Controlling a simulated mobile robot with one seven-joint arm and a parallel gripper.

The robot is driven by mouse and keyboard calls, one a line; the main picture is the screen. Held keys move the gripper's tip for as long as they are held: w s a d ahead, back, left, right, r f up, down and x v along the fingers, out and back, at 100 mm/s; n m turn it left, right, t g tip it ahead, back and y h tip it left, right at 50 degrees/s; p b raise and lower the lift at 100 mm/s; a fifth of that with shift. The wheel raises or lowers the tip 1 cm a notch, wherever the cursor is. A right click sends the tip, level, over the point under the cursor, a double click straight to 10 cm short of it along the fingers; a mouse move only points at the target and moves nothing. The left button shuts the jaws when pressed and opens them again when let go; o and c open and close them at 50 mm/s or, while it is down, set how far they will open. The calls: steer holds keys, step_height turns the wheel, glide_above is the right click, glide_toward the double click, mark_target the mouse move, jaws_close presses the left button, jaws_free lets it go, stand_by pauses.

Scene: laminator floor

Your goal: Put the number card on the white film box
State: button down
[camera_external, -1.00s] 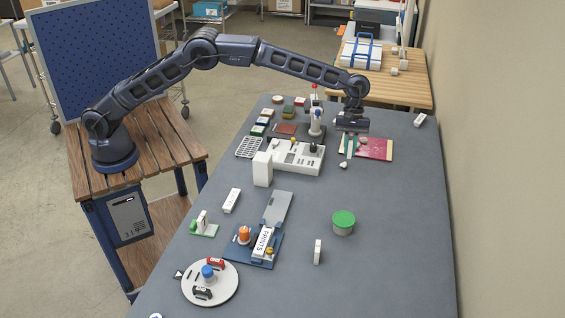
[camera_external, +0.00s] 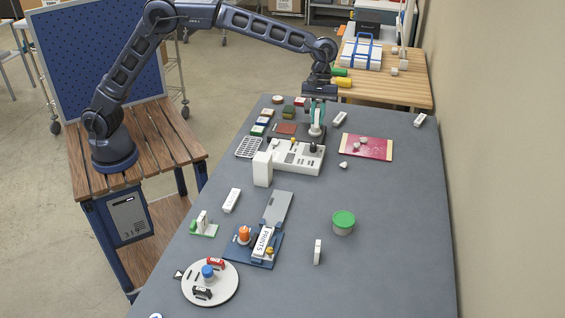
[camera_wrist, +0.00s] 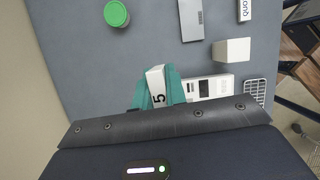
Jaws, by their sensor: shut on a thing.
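My gripper (camera_external: 318,110) is raised over the far end of the grey table, in front of the white machine's upright post. In the wrist view its teal fingers (camera_wrist: 158,88) are shut on a white number card (camera_wrist: 156,76) marked "5". The card cannot be made out clearly in the external view. A plain white upright box (camera_external: 262,169), which looks like the film box, stands at the near left corner of the machine. It also shows in the wrist view (camera_wrist: 232,51), apart from the card, and its visible top is bare.
The white machine (camera_external: 297,157) stands below my gripper. A red mat (camera_external: 366,147) with small pale pieces lies to its right. A green-lidded tub (camera_external: 343,222), a grey plate (camera_external: 277,207) and a "PRINTS" box (camera_external: 263,242) are nearer. The table's right side is mostly clear.

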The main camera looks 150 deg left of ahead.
step_height(320, 180, up, 5)
glide_above(260, 160)
steer(key=a, duration=0.1)
steer(key=shift+m, duration=0.3)
steer(key=f, duration=1.3)
steer(key=s+f, duration=0.1)
steer(key=f, duration=0.6)
steer(key=shift+a+f, duration=0.1)
steer(key=shift+f, duration=0.05)
steer(key=shift+f, duration=0.1)
steer(key=c, duration=1.4)
jaws_free()
steer(key=shift+c, duration=0.2)
steer(key=v, duration=1.2)
steer(key=shift+a, duration=0.15)
